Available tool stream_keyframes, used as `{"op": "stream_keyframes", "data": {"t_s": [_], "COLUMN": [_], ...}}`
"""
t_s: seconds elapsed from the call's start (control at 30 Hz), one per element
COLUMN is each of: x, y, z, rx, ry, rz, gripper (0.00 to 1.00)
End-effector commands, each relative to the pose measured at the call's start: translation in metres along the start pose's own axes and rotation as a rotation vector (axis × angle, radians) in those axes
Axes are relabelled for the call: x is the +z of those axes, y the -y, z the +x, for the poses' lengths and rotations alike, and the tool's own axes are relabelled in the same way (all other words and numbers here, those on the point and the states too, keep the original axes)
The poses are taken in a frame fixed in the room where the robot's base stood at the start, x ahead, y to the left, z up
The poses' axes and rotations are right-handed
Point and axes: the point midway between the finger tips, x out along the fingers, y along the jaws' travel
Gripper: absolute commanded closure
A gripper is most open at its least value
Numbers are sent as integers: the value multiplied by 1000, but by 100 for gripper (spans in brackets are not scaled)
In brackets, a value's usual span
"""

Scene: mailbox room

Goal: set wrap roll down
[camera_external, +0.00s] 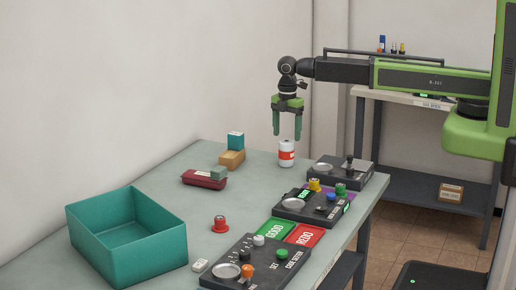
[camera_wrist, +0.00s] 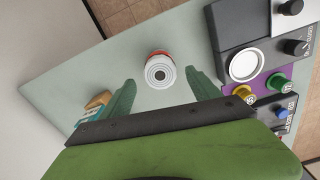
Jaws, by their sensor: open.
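The wrap roll, a white cylinder with a red band (camera_external: 286,153), stands upright on the pale table near its far end. In the wrist view the roll (camera_wrist: 160,70) shows from above as white rings around a dark centre, just beyond the fingertips. My gripper (camera_external: 287,135) is open and empty, pointing down above the roll. In the wrist view its two green fingers (camera_wrist: 157,85) are spread wide with nothing between them. The roll appears apart from both fingers.
A teal bin (camera_external: 170,225) stands at the front left. Dark control boxes (camera_external: 340,168) line the right edge. A maroon block (camera_external: 203,181), a tan block (camera_external: 231,160) and a red button (camera_external: 220,224) are on the table. Bare tabletop surrounds the roll's left side.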

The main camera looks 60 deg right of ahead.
Motion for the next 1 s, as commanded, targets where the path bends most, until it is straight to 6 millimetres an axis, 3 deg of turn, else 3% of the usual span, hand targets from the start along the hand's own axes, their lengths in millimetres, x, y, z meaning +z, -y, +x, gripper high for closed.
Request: {"op": "stream_keyframes", "data": {"t_s": [0.03,0.1,0.37,0.47,0.6,0.7,0.83,1.0], "x": [0,0,5,40,114,152,176,180], "y": [0,0,3,23,72,101,120,120], "z": [-22,-32,-36,-35,-35,-35,-35,-35], "rx": [0,0,0,0,0,0,0,0], "ry": [0,0,0,0,0,0,0,0], "rz": [0,0,26,236,771,1109,1364,1418], "gripper": [29,29,29,29,29,29,29,29]}}
